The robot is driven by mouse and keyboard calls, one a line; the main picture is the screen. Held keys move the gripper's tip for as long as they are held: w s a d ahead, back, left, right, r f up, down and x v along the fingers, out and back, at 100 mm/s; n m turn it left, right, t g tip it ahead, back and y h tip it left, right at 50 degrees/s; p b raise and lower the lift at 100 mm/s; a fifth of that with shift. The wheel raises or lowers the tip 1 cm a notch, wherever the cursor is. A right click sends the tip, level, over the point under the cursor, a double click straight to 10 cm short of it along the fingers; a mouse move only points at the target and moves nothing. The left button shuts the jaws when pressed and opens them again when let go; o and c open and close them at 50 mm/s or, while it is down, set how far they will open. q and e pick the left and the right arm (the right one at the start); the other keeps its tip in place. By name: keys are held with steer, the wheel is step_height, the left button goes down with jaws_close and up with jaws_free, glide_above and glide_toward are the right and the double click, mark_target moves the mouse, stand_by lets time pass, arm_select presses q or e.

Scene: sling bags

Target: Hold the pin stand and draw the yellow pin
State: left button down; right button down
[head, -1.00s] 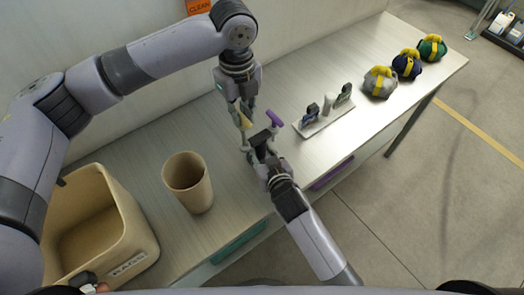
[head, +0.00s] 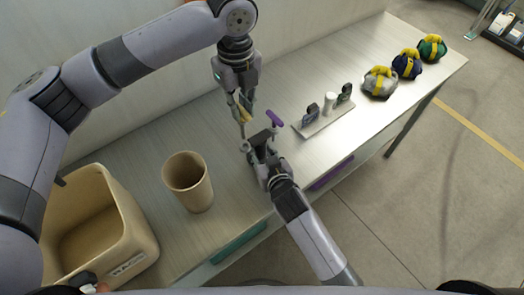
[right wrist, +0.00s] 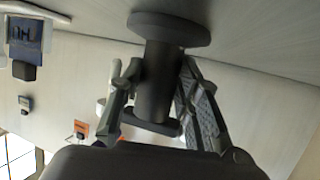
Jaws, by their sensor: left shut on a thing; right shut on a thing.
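My left gripper (head: 241,101) is shut on the yellow pin (head: 243,114), whose yellow part shows between the fingers. A thin grey shaft runs down below it toward the stand; I cannot tell whether its tip is clear of the stand. My right gripper (head: 260,148) is shut on the pin stand. In the right wrist view the stand (right wrist: 160,75) is a dark grey post with a wide round base, between the two fingers. In the head view my right gripper mostly hides it. A purple T-shaped handle (head: 275,118) stands just right of the grippers.
A tan cup (head: 188,183) and a beige bin (head: 128,215) stand on the left. A pale rack (head: 310,131) with small tagged items is to the right. Grey, blue and green bags (head: 379,86) with yellow tops sit at the far right.

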arm_select(q)
steer(key=shift+r, duration=0.15)
steer(key=shift+r, duration=1.85)
arm_select(e)
steer(key=c, duration=1.1)
jaws_free()
steer(key=v, duration=1.2)
arm_select(q)
steer(key=shift+f, duration=0.1)
arm_select(e)
steer(key=shift+s+f, duration=0.1)
